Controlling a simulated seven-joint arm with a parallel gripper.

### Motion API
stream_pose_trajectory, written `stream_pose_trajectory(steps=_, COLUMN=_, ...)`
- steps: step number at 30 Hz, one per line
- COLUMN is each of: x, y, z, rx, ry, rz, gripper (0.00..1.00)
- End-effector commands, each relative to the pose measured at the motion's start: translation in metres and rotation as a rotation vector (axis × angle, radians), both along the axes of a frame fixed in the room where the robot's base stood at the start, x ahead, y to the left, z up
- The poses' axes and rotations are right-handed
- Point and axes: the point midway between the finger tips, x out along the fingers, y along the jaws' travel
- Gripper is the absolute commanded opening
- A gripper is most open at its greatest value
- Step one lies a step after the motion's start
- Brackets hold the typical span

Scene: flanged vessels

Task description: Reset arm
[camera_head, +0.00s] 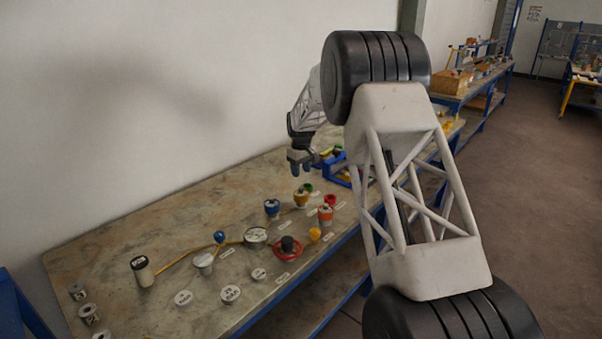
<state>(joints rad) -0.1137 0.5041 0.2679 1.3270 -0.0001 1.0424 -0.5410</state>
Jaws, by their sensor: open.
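My gripper (300,166) shows in the head view at the end of my arm, above the back part of the workbench (120,245). Its fingers point down and are open, with nothing seen between them. Below and in front of it stand small vessels: a yellow one (300,198), a blue-topped one (272,208) and an orange and white one (325,214). The gripper appears apart from them. My large white lattice arm link hides part of the bench's right side.
A blue tray (343,172) lies right of the gripper. A red ring-based vessel (287,248), a white cylinder (142,271) and several round lids lie toward the front. A wall borders the bench on the left. Open floor (535,190) lies to the right.

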Motion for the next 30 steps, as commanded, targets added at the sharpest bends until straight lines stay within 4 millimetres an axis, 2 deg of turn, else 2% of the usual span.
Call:
stream_pose_trajectory(steps=8, x=-0.001, y=0.0, z=0.001, rx=0.001, ry=-0.001, rz=-0.001, gripper=0.48)
stream_pose_trajectory(steps=14, x=-0.012, y=-0.004, z=0.015, rx=0.0, ry=-0.007, rz=-0.015, gripper=0.48)
stream_pose_trajectory(steps=20, x=-0.04, y=-0.013, z=0.045, rx=0.002, ry=-0.019, rz=-0.048, gripper=0.48)
stream_pose_trajectory(steps=30, x=-0.113, y=-0.034, z=0.107, rx=0.005, ry=-0.046, rz=-0.129, gripper=0.48)
